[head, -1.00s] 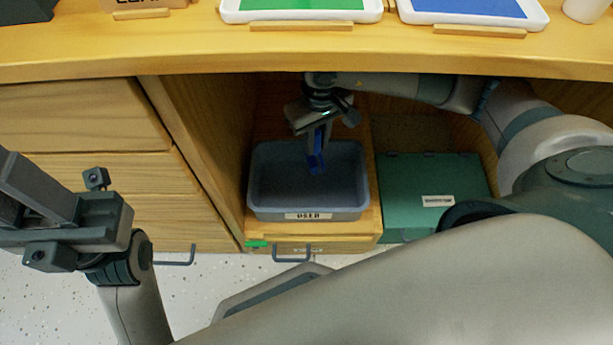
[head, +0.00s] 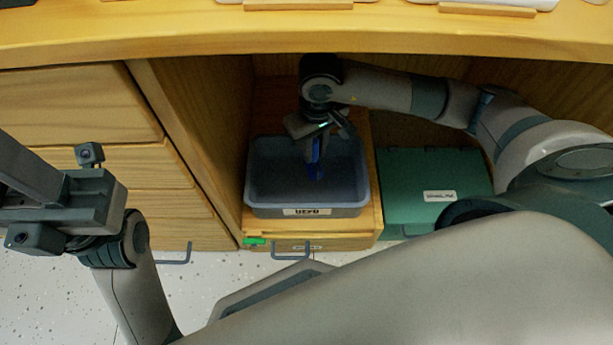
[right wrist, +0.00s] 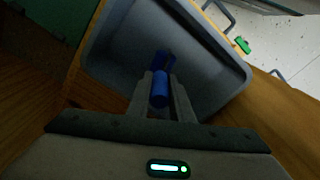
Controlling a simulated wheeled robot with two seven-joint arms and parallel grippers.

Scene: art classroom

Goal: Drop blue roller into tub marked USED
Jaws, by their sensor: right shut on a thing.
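The blue roller (head: 316,172) hangs from my right gripper (head: 314,152), within the outline of the grey-blue tub in the head view. The right wrist view shows the blue roller (right wrist: 160,90) between the two fingers of my right gripper (right wrist: 160,95), with the tub floor behind it. The tub (head: 262,211) has a label on its front reading USED and stands on a wooden drawer unit under the counter. The fingers hide part of the roller. My left gripper (head: 60,205) is at the left, away from the tub; its finger gap is unclear.
A green box (head: 420,180) with a white label stands right of the tub. A wooden partition (head: 200,130) rises on the left, with drawers (head: 80,110) beyond it. The counter edge (head: 300,42) overhangs. A small green piece (head: 255,241) is below the tub.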

